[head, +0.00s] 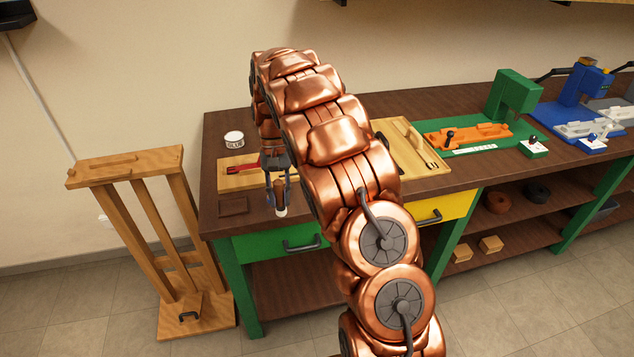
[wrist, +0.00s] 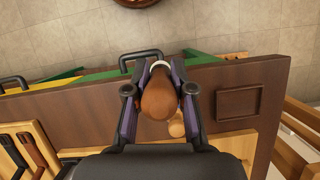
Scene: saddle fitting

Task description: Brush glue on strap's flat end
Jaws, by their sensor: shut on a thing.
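My gripper (head: 281,194) is shut on a brush with a brown wooden handle (wrist: 159,98). The brush hangs upright, with its pale tip (head: 281,212) down, near the bench's front edge. In the wrist view the pale tip (wrist: 160,64) shows between the fingers, beyond the rounded handle. A red strap (head: 240,169) lies on a light wooden board (head: 231,183) behind and left of my gripper. My arm hides the board's right part, and I cannot make out the strap's flat end. A white glue pot (head: 234,139) stands behind the board.
A small dark brown square pad (head: 233,205) lies left of my gripper. A wooden tray (head: 432,163) and an orange fixture on a green base (head: 465,135) stand to the right. A wooden stand (head: 125,165) is left of the bench.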

